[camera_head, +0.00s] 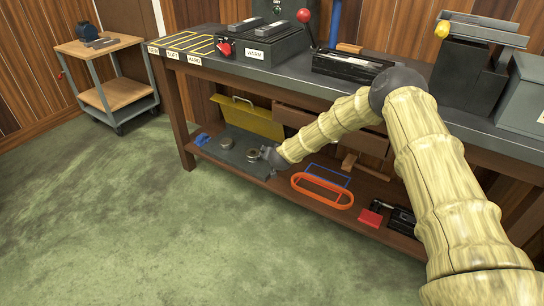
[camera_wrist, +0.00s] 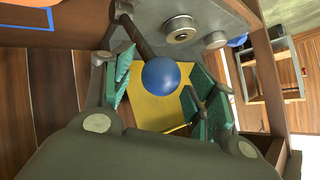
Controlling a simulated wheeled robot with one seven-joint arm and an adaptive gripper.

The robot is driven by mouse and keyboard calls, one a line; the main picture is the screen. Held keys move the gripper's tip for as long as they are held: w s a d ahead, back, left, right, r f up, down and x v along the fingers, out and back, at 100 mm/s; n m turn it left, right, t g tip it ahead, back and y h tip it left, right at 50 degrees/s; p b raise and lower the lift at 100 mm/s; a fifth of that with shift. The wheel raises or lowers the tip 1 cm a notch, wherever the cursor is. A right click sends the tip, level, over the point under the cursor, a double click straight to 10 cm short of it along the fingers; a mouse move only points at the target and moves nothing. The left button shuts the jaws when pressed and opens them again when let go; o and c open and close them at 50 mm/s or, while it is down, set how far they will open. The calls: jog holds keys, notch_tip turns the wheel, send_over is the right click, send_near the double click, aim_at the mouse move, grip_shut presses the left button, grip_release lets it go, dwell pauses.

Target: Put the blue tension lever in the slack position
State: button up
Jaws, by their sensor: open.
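The blue tension lever appears in the wrist view as a round blue knob (camera_wrist: 161,76) on a dark rod that runs up to the grey plate. The knob appears between the green-padded fingers of my open gripper (camera_wrist: 160,92), with a gap on each side; whether it touches either pad I cannot tell. In the head view my gripper (camera_head: 270,158) is at the right end of the grey plate (camera_head: 232,158) on the lower shelf. The blue knob is hidden there. Position markings for the lever are not readable.
Round metal discs (camera_head: 253,154) sit on the plate, with a yellow panel (camera_head: 250,117) behind. An orange ring (camera_head: 322,192) and a red block (camera_head: 370,218) lie on the shelf to the right. Open green floor lies in front.

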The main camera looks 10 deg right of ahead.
jog(key=v, duration=1.1)
jog(key=shift+s+r, duration=0.25)
jog(key=s+f+n+g, duration=0.1)
jog(key=s+f+g, duration=0.1)
jog(key=s+f, duration=0.6)
jog(key=s+f+n+g, duration=0.15)
jog(key=s+f, duration=0.35)
jog(key=s, duration=0.7)
jog(key=s+f+n+g, duration=0.1)
jog(key=s+f+g, duration=0.1)
jog(key=s+f, duration=0.6)
jog(key=s+d+r+n+g, duration=0.1)
jog(key=s+d+g, duration=0.2)
jog(key=s, duration=1.4)
jog(key=s+d+n+g, duration=0.1)
jog(key=s+d+g, duration=0.2)
jog(key=s, duration=1.3)
notch_tip(320, 180, up, 31)
jog(key=p, duration=3.1)
jog(key=shift+t, duration=0.35)
